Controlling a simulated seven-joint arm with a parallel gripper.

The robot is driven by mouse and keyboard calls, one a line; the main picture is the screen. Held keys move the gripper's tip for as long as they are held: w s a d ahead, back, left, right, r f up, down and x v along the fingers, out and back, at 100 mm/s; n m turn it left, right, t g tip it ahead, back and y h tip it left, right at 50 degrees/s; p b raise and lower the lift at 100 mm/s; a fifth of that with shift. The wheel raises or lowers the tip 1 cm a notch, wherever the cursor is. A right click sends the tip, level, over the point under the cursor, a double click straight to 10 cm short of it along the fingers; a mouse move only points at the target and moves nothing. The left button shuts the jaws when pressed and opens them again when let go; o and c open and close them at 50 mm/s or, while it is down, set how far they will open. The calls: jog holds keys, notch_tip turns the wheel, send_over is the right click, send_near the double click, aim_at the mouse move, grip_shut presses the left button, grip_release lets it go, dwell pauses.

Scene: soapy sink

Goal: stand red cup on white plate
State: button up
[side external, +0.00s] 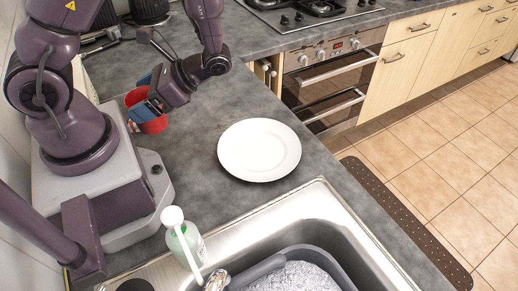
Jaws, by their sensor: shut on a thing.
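The red cup (155,125) is at the left of the worktop, close to my base. My gripper (143,107) is shut on the cup, with its blue fingers at the cup's wall. The arm hides part of the cup. I cannot tell whether the cup touches the worktop or is held just above it. The white plate (259,150) lies flat and empty on the grey worktop, to the right of the cup and behind the sink.
The steel sink (330,215) with a grey basin of suds is in front of the plate. A green soap bottle (186,240) stands at its left. A hob (310,12) is at the back. The worktop between cup and plate is clear.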

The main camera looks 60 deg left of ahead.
jog(key=d+f+n+h, duration=0.1)
jog(key=d+n+h, duration=0.6)
jog(key=h, duration=0.1)
jog(key=n+t+h, duration=0.9)
jog(key=n+t, duration=0.8)
jog(key=n, duration=0.3)
send_over(260, 151)
notch_tip(260, 151, down, 4)
jog(key=shift+f, duration=1.8)
